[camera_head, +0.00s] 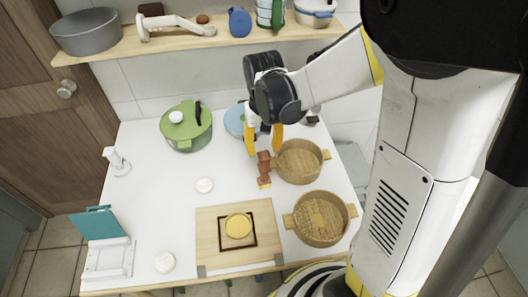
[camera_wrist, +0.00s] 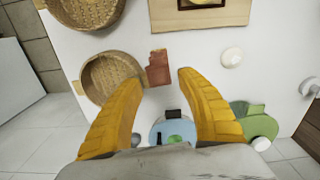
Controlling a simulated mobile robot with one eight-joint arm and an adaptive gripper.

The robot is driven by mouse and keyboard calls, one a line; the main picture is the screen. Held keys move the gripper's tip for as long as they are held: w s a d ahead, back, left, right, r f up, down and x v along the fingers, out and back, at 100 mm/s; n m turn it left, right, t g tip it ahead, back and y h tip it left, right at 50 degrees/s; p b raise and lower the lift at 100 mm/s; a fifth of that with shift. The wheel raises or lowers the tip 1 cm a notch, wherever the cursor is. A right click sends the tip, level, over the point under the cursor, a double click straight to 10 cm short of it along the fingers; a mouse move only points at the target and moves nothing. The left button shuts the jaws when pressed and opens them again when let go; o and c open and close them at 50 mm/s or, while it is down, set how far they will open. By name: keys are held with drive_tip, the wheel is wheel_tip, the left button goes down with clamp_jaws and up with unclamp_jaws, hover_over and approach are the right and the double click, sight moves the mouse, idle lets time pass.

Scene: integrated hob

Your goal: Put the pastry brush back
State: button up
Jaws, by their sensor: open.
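What looks like the pastry brush is a small reddish-brown piece (camera_head: 264,166) with a tan end on the white table, left of the upper round basket. It also shows in the wrist view (camera_wrist: 158,68), just beyond my fingertips and roughly in line with the gap between them. My gripper (camera_head: 264,147) is open with its two orange fingers pointing down, above and slightly behind the brush. In the wrist view my gripper (camera_wrist: 159,78) is empty, its fingers spread apart. I cannot tell whether the fingertips touch the brush.
Two woven baskets (camera_head: 299,178) (camera_head: 343,207) stand on the right. A wooden board (camera_head: 211,226) with a yellow round item lies at the front. A green pot (camera_head: 172,127) and a blue pot (camera_head: 233,122) stand behind. A shelf (camera_head: 160,42) holds several items. The table's left-middle is mostly clear.

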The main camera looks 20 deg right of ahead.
wheel_tip(320, 180, up, 2)
drive_tip(key=shift+r, duration=0.1)
drive_tip(key=s+r+n+t, duration=0.1)
drive_tip(key=s+r+t, duration=0.6)
drive_tip(key=s+r, duration=0.4)
drive_tip(key=shift+s+d+r, duration=0.15)
drive_tip(key=shift+s+r, duration=0.1)
drive_tip(key=shift+s, duration=0.1)
idle(0.5)
